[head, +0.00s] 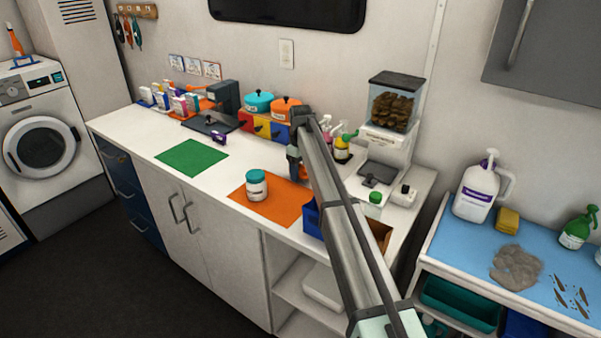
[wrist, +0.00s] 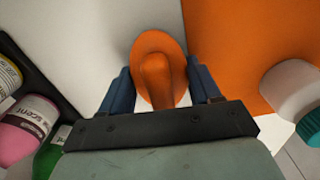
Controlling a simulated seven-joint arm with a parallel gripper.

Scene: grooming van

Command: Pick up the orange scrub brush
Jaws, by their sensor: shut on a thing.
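The orange scrub brush (wrist: 155,72) is between the two blue fingers of my gripper (wrist: 160,88) in the wrist view, with its rounded body and raised grip facing the camera. My gripper is shut on it. In the head view, my gripper (head: 294,164) is low over the counter behind the orange mat, and a small orange part of the brush (head: 304,174) shows beside the fingers. My arm hides much of that area. I cannot tell whether the brush touches the counter.
The orange mat (head: 260,205) bears a white jar with a teal lid (head: 256,186). Bottles (head: 343,150) and a kibble dispenser (head: 386,140) stand behind and right. A blue bin (head: 312,217) is near the front edge. A green mat (head: 191,158) lies clear at left.

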